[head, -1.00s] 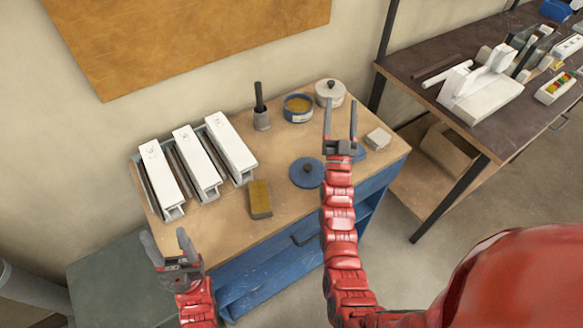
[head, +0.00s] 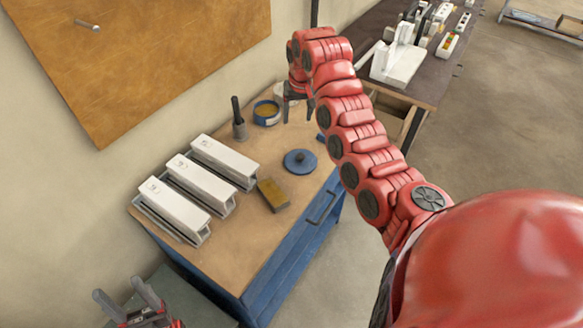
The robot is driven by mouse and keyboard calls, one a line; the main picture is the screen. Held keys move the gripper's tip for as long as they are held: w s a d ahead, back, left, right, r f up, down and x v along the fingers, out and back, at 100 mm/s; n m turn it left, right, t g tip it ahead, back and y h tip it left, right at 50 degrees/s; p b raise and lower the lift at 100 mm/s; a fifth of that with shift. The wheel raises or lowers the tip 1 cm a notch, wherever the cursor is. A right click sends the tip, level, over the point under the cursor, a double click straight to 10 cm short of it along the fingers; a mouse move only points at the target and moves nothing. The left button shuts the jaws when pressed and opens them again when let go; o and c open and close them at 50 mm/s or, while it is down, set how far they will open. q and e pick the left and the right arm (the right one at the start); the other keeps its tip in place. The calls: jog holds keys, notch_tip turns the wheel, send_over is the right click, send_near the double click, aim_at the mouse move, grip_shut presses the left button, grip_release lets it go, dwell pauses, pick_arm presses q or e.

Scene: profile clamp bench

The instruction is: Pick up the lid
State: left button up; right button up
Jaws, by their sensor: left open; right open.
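A round blue lid (head: 300,161) with a dark knob lies flat on the wooden bench top (head: 262,228). Behind it stands an open blue tin (head: 267,113) with yellowish contents. My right gripper (head: 298,113) is open and points down over the back right of the bench, beyond the blue lid and apart from it. A pale round pot is mostly hidden behind this gripper. My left gripper (head: 121,289) is open and empty at the lower left, in front of the bench.
Several white profile clamps (head: 200,185) stand in a row on the left of the bench. A yellow-brown block (head: 273,195) lies near the front, and a dark-handled brush (head: 238,120) stands upright in a grey holder. A dark side table (head: 415,80) is at the back right.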

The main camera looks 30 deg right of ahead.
jog(key=s, duration=0.2)
send_near(301, 155)
jog(key=f+b, duration=0.1)
jog(key=w+f+b, duration=0.1)
jog(key=b, duration=0.1)
jog(key=shift+a+f+g+b, duration=0.2)
jog(key=shift+f+g+b, duration=0.1)
jog(key=shift+g, duration=0.1)
jog(key=shift+f, duration=0.3)
jog(key=f+p, duration=0.2)
jog(key=f, duration=0.1)
jog(key=f+p, duration=0.1)
jog(key=shift+w+d+f, duration=0.25)
jog(key=shift+f, duration=0.15)
jog(key=shift+w+f, duration=0.1)
jog(key=shift+f, duration=0.1)
jog(key=shift+c, duration=0.2)
grip_shut()
